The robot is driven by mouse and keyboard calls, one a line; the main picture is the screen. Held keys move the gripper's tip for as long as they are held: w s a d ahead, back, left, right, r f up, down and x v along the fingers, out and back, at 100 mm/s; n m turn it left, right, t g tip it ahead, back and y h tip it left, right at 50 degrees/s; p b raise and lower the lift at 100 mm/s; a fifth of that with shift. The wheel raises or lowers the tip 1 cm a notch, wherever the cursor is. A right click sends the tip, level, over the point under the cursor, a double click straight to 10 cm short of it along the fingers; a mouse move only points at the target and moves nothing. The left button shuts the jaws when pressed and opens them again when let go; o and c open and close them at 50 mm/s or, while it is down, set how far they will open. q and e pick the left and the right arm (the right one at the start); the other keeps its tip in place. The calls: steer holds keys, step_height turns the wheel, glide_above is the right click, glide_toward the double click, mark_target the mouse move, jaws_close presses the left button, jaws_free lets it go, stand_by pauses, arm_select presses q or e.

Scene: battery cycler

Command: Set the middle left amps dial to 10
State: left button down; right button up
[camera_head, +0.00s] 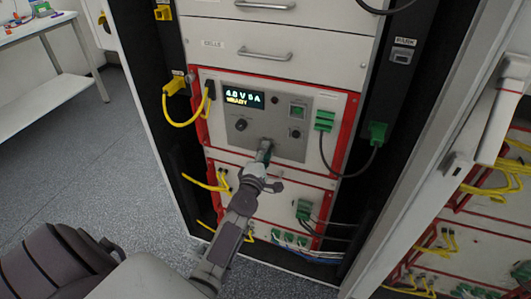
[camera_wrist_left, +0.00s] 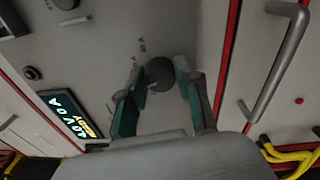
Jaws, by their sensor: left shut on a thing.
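The panel (camera_head: 222,137) in the red-framed cycler unit has a lit display (camera_head: 243,97) reading about 4.0 V, a blurred amps digit, and READY. My left gripper (camera_head: 264,152) reaches up to the lower middle of this panel and hides the amps dial in the head view. In the left wrist view the round dark amps dial (camera_wrist_left: 160,73) sits between the green-padded fingers of my left gripper (camera_wrist_left: 160,80), which are shut on it. The display (camera_wrist_left: 70,115) is at the left there. A second black dial (camera_head: 241,124) is left of the gripper. My right gripper is out of view.
Yellow cables (camera_head: 185,122) loop at the panel's left and a green plug (camera_head: 324,121) with a dark cable hangs at its right. Drawers with metal handles (camera_head: 265,53) are above. An open rack door (camera_head: 440,175) stands at the right.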

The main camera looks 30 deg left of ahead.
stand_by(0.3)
arm_select(q)
steer(key=c, duration=0.8)
jaws_free()
steer(key=v, duration=1.2)
steer(key=shift+f, duration=0.15)
